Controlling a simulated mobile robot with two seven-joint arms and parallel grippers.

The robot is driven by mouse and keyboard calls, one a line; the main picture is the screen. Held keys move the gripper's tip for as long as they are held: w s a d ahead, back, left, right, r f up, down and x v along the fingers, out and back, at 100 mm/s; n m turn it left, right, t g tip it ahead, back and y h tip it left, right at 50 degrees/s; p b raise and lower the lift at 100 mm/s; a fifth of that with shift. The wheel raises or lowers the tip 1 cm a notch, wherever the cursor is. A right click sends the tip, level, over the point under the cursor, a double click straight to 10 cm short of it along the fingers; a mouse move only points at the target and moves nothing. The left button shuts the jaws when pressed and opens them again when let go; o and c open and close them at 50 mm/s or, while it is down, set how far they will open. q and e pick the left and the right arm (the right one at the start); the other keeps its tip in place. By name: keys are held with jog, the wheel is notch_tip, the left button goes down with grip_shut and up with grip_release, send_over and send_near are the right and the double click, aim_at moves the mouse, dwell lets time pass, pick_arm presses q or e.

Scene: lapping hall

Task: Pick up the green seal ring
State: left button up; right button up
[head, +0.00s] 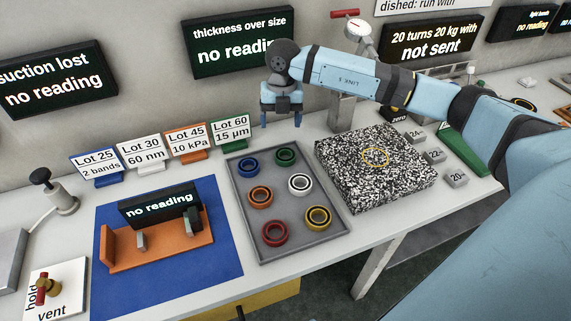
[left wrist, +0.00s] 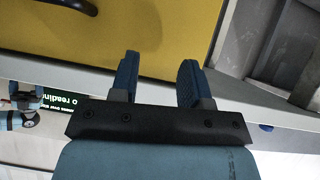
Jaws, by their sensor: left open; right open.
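The green seal ring (head: 285,156) lies in the back right place of a grey tray (head: 293,247) on the bench. It is next to a blue ring (head: 248,167) and behind a white ring (head: 299,184). My right gripper (head: 281,118) points down above the back of the bench, behind the tray and apart from the green ring. It is empty and open. My left gripper (left wrist: 158,75) shows only in the left wrist view, open and empty in front of a yellow surface. No ring shows in that view.
Lot cards (head: 231,129) stand behind the tray. An orange fixture (head: 160,248) sits on a blue mat (head: 215,270) at left.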

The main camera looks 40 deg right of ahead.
jog(key=d, duration=0.2)
send_over(285, 154)
jog(key=s+a, duration=0.1)
jog(key=shift+h, duration=0.3)
notch_tip(285, 154, down, 7)
jog(key=shift+s+f, duration=0.1)
jog(key=shift+s+a+f, duration=0.1)
jog(key=shift+s+f, duration=0.1)
jog(key=shift+f, duration=1.35)
jog(key=shift+s+f, duration=0.15)
jog(key=shift+f, duration=1.35)
jog(key=c, duration=0.7)
